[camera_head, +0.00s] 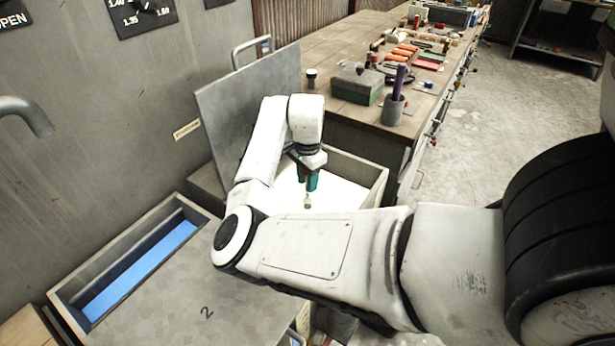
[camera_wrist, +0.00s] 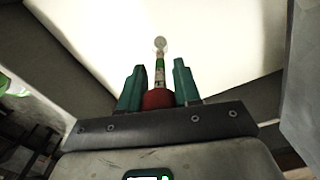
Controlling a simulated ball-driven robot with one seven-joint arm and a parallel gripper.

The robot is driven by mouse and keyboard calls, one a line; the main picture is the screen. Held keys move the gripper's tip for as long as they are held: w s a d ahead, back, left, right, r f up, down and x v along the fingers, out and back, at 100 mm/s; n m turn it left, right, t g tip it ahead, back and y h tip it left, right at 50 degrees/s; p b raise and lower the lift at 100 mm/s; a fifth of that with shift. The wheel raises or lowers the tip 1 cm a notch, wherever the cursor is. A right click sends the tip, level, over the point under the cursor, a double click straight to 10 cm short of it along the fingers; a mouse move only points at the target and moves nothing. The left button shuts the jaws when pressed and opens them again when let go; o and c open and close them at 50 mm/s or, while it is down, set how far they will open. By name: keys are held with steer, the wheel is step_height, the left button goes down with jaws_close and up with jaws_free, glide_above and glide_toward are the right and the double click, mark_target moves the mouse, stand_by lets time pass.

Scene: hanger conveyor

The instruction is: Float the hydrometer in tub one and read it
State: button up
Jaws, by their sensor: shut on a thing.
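My gripper (camera_head: 308,186) has green fingers and points down over an open tub (camera_head: 378,190) with a bright white inside. It is shut on the hydrometer (camera_head: 307,203), a slim piece whose pale lower end shows below the fingers. In the wrist view the hydrometer (camera_wrist: 160,66) stands out between the fingers, with a red part near the palm, a green and pale stem and a round pale end. I cannot tell whether that end touches the liquid. The tub's grey lid (camera_head: 232,115) stands raised, leaning back. No number shows on this tub.
A closed lid marked 2 (camera_head: 190,300) lies in front, beside a trough with a blue strip (camera_head: 140,270). A wooden bench (camera_head: 345,45) behind holds a green-grey box (camera_head: 357,86), a cup with purple sticks (camera_head: 392,108) and tools. Floor at right is clear.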

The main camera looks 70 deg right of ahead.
mark_target(308, 197)
steer(key=shift+f+b, duration=1.7)
steer(key=shift+f, duration=1.75)
steer(key=o, duration=0.8)
steer(key=shift+o, duration=0.4)
steer(key=o, duration=0.7)
steer(key=shift+c, duration=0.2)
steer(key=shift+r, duration=0.1)
steer(key=shift+r+p, duration=4.15)
steer(key=shift+r, duration=0.3)
